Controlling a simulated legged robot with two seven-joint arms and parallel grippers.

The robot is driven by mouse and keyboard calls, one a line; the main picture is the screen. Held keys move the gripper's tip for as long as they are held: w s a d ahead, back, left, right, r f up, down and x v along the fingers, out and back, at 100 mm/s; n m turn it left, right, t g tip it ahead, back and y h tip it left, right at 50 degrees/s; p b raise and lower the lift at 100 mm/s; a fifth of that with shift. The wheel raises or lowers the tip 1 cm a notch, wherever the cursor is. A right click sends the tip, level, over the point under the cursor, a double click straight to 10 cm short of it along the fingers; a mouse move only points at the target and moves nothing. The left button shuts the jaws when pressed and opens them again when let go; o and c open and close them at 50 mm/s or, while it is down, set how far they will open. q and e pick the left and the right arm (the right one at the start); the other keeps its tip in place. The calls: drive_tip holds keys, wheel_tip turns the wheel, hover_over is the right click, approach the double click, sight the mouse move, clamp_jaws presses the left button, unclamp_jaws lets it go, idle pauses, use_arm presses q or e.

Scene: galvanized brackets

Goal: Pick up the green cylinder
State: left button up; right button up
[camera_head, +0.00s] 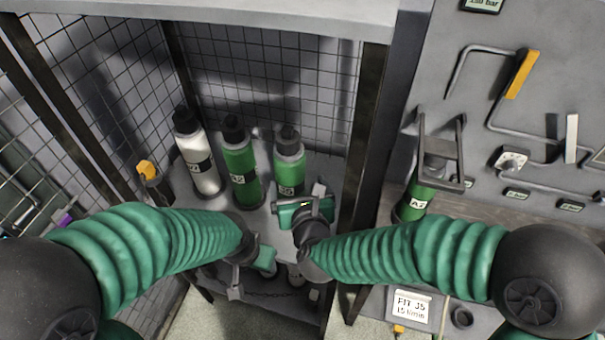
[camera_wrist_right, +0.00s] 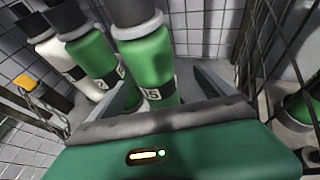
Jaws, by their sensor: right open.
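Two green cylinders with black caps and grey collars stand upright on the cage shelf in the head view: one in the middle (camera_head: 241,162) and one to its right (camera_head: 289,163). Another green cylinder (camera_head: 412,203) stands outside the cage by the wall panel. My right gripper (camera_head: 302,194) is open just in front of the right-hand cylinder on the shelf. In the right wrist view that cylinder (camera_wrist_right: 147,62) shows between the spread fingers, its base partly hidden, and contact cannot be told. My left gripper (camera_head: 248,278) hangs low at the shelf's front, its jaws unclear.
A white cylinder (camera_head: 199,162) stands left of the green ones. A yellow-topped fitting (camera_head: 147,170) is at the shelf's left edge. Mesh walls (camera_head: 225,65) and dark posts close in the shelf. A metal frame (camera_head: 440,150) surrounds the outside cylinder's top.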

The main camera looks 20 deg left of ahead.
drive_tip(key=a, duration=0.1)
drive_tip(key=w+a, duration=0.1)
drive_tip(key=shift+a+f, duration=0.25)
drive_tip(key=shift+a, duration=0.05)
drive_tip(key=w, duration=0.1)
drive_tip(key=w+f, duration=0.1)
drive_tip(key=w, duration=0.1)
drive_tip(key=w+f+p, duration=0.1)
drive_tip(key=shift+w+a, duration=0.25)
drive_tip(key=shift+s+r, duration=0.15)
drive_tip(key=shift+c, duration=0.4)
drive_tip(key=shift+s, duration=0.1)
drive_tip(key=shift+c, duration=1.2)
drive_tip(key=shift+a, duration=0.4)
drive_tip(key=c, duration=0.7)
drive_tip(key=shift+c, duration=1.4)
drive_tip(key=shift+d, duration=0.2)
drive_tip(key=c, duration=0.7)
use_arm(q)
drive_tip(key=shift+s+a+r, duration=0.35)
drive_tip(key=shift+a+r, duration=0.15)
drive_tip(key=shift+a, duration=0.05)
use_arm(e)
drive_tip(key=shift+a, duration=0.1)
clamp_jaws()
